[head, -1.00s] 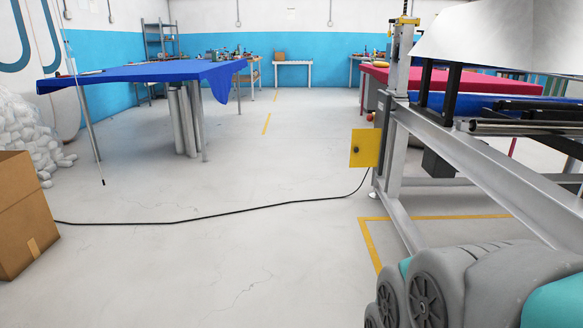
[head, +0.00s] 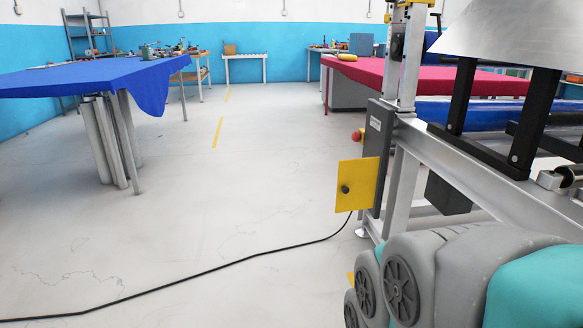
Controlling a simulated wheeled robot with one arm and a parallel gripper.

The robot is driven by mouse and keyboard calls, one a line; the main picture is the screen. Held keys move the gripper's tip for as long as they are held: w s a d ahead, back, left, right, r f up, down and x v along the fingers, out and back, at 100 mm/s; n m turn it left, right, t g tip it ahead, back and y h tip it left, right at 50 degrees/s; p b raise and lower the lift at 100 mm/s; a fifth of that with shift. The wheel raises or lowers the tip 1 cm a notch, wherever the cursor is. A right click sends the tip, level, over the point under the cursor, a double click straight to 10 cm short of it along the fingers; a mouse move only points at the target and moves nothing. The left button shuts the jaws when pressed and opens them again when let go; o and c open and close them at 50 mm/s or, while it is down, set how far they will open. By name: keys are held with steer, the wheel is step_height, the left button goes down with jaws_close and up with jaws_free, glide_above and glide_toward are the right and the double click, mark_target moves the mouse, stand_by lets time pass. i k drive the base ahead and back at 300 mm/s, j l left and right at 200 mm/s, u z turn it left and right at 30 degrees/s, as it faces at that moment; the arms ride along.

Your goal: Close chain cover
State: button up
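A yellow plate with a dark round knob (head: 357,185), which looks like the chain cover, stands out to the left of a dark grey upright housing (head: 377,150) on the machine's near leg. It appears swung open on its side toward the housing. A red button sits on the housing just above it. The inside of the housing cannot be seen from here. My gripper is not in view; only grey and teal links of my arm show at the bottom right, below and in front of the cover.
The machine's metal frame (head: 460,165) fills the right side. A black cable (head: 215,268) runs over the floor from the machine to the lower left. A table with blue cloth (head: 95,75) stands left, a red-topped table (head: 440,78) behind the machine. The floor between is clear.

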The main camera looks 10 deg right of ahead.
mark_target(357, 179)
steer(key=i+z, duration=0.2)
steer(key=i, duration=0.25)
steer(key=i+j+z, duration=0.25)
steer(key=i, duration=0.25)
steer(key=i+j+z, duration=0.2)
steer(key=i, duration=0.25)
steer(key=i+j+z, duration=0.25)
steer(key=i, duration=0.2)
steer(key=i+j+z, duration=0.65)
steer(key=k+j+z, duration=0.1)
steer(key=j, duration=0.3)
steer(key=k+j+z, duration=0.1)
steer(key=k+j, duration=0.2)
steer(key=k+j+z, duration=0.1)
steer(key=k+j, duration=0.15)
steer(key=j, duration=0.15)
